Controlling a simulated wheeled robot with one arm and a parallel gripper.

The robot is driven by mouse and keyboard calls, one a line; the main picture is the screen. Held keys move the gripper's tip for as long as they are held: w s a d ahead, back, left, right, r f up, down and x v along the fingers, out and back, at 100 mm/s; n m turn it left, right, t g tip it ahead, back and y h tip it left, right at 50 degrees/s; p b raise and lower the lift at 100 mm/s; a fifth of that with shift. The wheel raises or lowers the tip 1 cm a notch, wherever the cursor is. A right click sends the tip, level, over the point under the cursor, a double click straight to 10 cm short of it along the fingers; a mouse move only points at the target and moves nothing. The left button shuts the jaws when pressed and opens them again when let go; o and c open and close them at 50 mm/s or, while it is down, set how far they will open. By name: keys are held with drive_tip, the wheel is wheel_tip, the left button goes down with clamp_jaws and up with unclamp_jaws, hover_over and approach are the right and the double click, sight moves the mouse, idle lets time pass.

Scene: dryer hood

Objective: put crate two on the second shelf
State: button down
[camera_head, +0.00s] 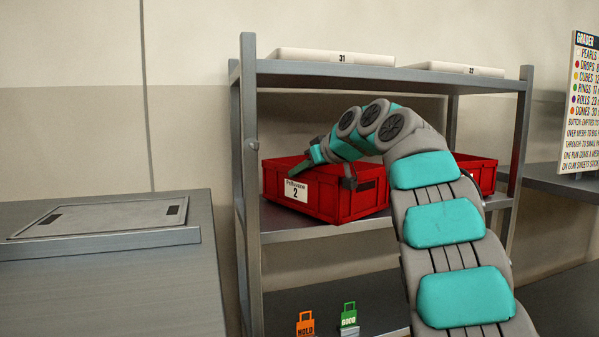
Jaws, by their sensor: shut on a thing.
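Crate two (359,203) is a red open crate with a white label bearing "2" on its front. It is at the left part of the rack's middle shelf (300,235), close to the left post. It looks level; I cannot tell whether its base rests fully on the shelf. My gripper (332,166) reaches over from the right and is shut on the crate's near upper rim. My arm hides part of the crate's inside and the shelf's middle.
Another red crate (482,174) stands on the same shelf to the right, partly behind my arm. Orange (305,324) and green (348,315) tags are below. A metal bench (110,275) is at left.

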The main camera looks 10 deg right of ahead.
drive_tip(key=c, duration=1)
unclamp_jaws()
drive_tip(key=shift+o, duration=0.2)
drive_tip(key=shift+r, duration=0.15)
drive_tip(key=b+v, duration=0.1)
drive_tip(key=v, duration=1.1)
